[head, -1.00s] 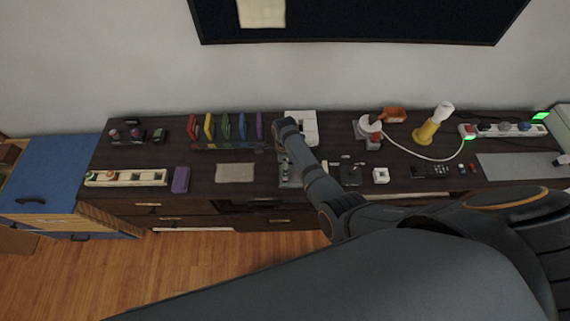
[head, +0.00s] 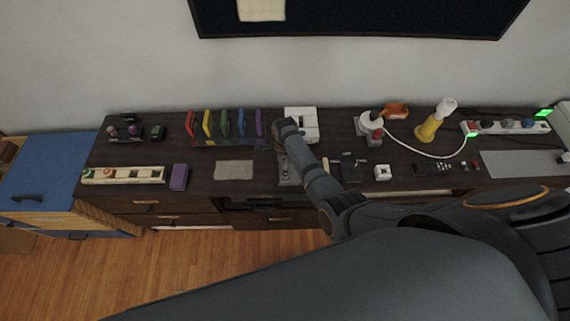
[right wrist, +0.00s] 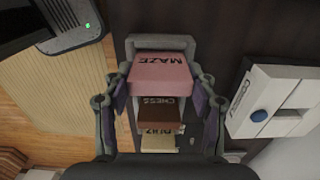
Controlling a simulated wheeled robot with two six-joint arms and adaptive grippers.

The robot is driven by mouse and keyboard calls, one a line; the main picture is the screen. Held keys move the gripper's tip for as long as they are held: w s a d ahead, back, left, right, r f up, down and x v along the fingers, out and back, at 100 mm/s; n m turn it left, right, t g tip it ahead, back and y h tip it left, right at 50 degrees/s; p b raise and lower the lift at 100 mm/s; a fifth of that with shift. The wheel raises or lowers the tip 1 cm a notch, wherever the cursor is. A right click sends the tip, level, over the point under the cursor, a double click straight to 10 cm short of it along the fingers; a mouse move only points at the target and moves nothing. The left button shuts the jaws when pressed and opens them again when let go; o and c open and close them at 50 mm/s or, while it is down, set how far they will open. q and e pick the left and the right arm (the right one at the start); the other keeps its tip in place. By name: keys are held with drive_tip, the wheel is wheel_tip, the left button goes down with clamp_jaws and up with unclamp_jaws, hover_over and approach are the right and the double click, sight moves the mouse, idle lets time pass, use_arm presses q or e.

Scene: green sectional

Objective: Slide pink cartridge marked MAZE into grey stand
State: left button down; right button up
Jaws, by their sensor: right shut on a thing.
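The pink cartridge marked MAZE (right wrist: 160,78) is between the two fingers of my right gripper (right wrist: 162,92) in the right wrist view. The gripper is shut on it. The grey stand (right wrist: 160,42) shows just beyond the cartridge's far edge; I cannot tell how deep the cartridge sits in it. Nearer in that view are a brown cartridge marked CHESS (right wrist: 160,115) and a cream one (right wrist: 158,145), in line with the pink one. In the head view, the grey stand (head: 287,177) is partly covered by my right arm, and the pink cartridge is hidden. My left gripper is out of view.
A white console (head: 302,123) stands behind my right arm on the dark cabinet; it also shows in the right wrist view (right wrist: 285,100). Several coloured cases (head: 225,126) stand in a rack to the left. A beige cloth (head: 234,170) lies left of the stand.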

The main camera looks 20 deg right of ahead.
drive_tip(key=shift+f+b, duration=0.55)
drive_tip(key=shift+f, duration=0.25)
drive_tip(key=o, duration=1.2)
drive_tip(key=shift+r, duration=0.1)
drive_tip(key=shift+r, duration=0.15)
wheel_tip(320, 180, up, 12)
drive_tip(key=shift+f, duration=0.15)
